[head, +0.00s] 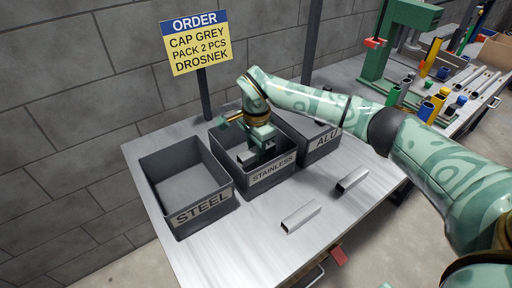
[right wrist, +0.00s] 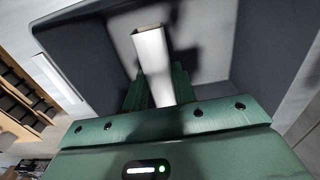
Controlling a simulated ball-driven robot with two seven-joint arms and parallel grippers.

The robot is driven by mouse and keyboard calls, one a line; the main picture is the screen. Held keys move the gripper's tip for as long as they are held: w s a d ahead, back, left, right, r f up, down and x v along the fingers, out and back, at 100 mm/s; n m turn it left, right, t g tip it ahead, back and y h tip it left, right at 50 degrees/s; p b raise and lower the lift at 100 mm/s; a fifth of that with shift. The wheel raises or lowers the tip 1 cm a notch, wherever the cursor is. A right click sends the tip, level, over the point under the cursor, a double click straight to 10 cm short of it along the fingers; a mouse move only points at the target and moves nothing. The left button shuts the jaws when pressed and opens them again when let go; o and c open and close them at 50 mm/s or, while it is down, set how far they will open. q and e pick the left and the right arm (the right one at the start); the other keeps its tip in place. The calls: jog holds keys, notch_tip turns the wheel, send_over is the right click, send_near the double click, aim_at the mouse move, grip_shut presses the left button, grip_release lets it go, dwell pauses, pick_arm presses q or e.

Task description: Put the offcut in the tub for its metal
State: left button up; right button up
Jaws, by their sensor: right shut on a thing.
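My right gripper (head: 256,150) reaches down into the grey STAINLESS tub (head: 271,178), the middle of three. It is shut on a short silvery square-tube offcut (right wrist: 152,62), whose open end points away from the gripper in the right wrist view. In the head view part of this offcut (head: 246,157) shows below the jaws, inside the tub's walls. Whether it touches the floor I cannot tell. The STEEL tub (head: 204,217) on the left looks empty. The ALU tub (head: 326,142) is partly hidden behind my right arm. My left gripper is out of view.
Two more silvery offcuts lie on the metal table: one near the front (head: 301,217), one to the right (head: 352,180). An order sign (head: 196,43) stands behind the tubs. A second bench with a green press (head: 385,50) and coloured tubes is at the back right.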

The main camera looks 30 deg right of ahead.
jog(key=shift+f, duration=0.4)
jog(key=o, duration=1.1)
jog(key=shift+c, duration=0.2)
notch_tip(320, 180, up, 13)
jog(key=p, duration=0.3)
jog(key=shift+r+p, duration=0.15)
jog(key=shift+p, duration=0.15)
